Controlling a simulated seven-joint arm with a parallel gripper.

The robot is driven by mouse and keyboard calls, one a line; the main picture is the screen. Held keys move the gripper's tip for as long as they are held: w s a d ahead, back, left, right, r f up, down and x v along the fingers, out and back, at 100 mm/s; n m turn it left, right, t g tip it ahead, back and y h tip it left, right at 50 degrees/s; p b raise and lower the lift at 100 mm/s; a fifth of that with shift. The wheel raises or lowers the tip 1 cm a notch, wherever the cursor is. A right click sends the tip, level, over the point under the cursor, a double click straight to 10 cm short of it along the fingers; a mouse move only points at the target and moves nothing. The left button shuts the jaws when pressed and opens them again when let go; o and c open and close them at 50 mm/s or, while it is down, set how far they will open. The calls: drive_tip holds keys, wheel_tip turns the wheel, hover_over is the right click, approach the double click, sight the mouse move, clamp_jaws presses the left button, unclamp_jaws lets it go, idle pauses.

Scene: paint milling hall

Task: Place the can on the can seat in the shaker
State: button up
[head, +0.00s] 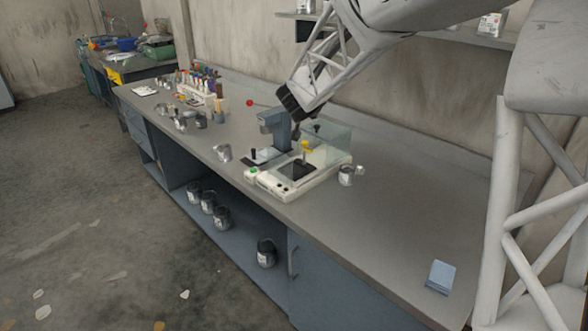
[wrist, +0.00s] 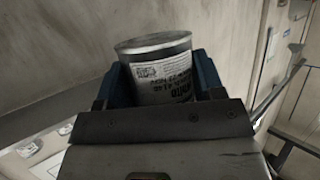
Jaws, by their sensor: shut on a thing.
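A grey metal can (wrist: 155,48) with a white printed label is held between the blue jaws of my gripper (wrist: 158,80) in the wrist view. Its lower part is hidden behind the gripper body. In the head view my gripper (head: 294,112) is above the bench, over the back of the white shaker (head: 278,187). The held can cannot be made out clearly there. The shaker has a green button, a dark square seat (head: 297,170) on its top and a clear raised cover (head: 333,146). The seat looks empty.
A blue-grey stand (head: 275,128) rises beside the shaker. Small cans (head: 346,176) stand right of it, another (head: 223,153) left. A rack of bottles (head: 205,88) and several cans are farther left. A blue block (head: 440,277) lies at the front right; the bench between is clear.

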drive_tip(key=shift+w+a+n+y, duration=0.25)
drive_tip(key=shift+w+n+y, duration=0.15)
drive_tip(key=shift+w+y, duration=0.1)
drive_tip(key=shift+w+a+n+y, duration=0.25)
drive_tip(key=shift+w+n+y, duration=0.15)
drive_tip(key=shift+w, duration=0.05)
drive_tip(key=shift+w+a+f+n+y, duration=0.3)
drive_tip(key=shift+w+a+n+y, duration=0.1)
drive_tip(key=shift+w+n+y, duration=0.35)
drive_tip(key=shift+w+a+f+n+y, duration=0.25)
drive_tip(key=shift+f+n+y, duration=0.1)
drive_tip(key=shift+n+y, duration=0.25)
wheel_tip(320, 180, down, 10)
drive_tip(key=w+d+n+g+y, duration=0.1)
drive_tip(key=n+g+y, duration=0.2)
drive_tip(key=n+y, duration=0.2)
drive_tip(key=shift+w+d+y, duration=0.2)
drive_tip(key=shift+w+y, duration=0.05)
drive_tip(key=shift+y, duration=0.1)
